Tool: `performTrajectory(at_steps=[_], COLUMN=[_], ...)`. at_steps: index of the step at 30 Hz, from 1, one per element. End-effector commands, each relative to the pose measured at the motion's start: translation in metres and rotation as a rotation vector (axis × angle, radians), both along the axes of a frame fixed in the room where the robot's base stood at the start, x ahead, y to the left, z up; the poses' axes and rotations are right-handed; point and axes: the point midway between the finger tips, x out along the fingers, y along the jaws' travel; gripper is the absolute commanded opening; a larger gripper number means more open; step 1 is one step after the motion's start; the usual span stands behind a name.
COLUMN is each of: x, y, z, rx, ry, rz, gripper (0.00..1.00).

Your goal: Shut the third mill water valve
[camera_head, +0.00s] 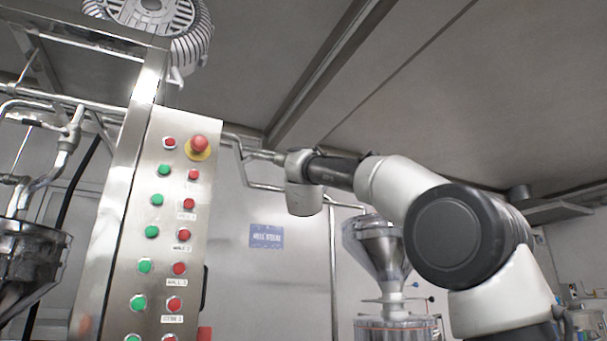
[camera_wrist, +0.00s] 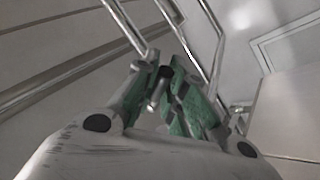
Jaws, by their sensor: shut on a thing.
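In the wrist view, my gripper (camera_wrist: 168,88) has its green-padded fingers closed around a small part of the water valve (camera_wrist: 157,94), seen as a short metal piece with a dark end between the pads. The valve sits by the metal pipes that run up behind the fingers. The fingers hide most of its body, so its exact turn cannot be told. In the head view my arm reaches left to the wall pipe (camera_head: 240,143) beside the control panel; the wrist hides the fingers and the valve there.
A steel control panel (camera_head: 135,240) with green and red buttons and a red emergency knob (camera_head: 199,143) stands left of my wrist. A hopper (camera_head: 378,247) stands below my arm, and another hopper (camera_head: 30,262) is at the far left. A blue sign (camera_head: 266,236) hangs on the wall.

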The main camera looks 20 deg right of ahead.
Motion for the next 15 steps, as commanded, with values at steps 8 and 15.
performTrajectory(at_steps=[8, 15], x=[-0.002, -0.004], y=[0.016, 0.025], z=[-0.005, -0.007], rx=[0.220, 0.346], ry=[0.045, 0.071], rz=[0.002, 0.002], gripper=[0.00, 0.00])
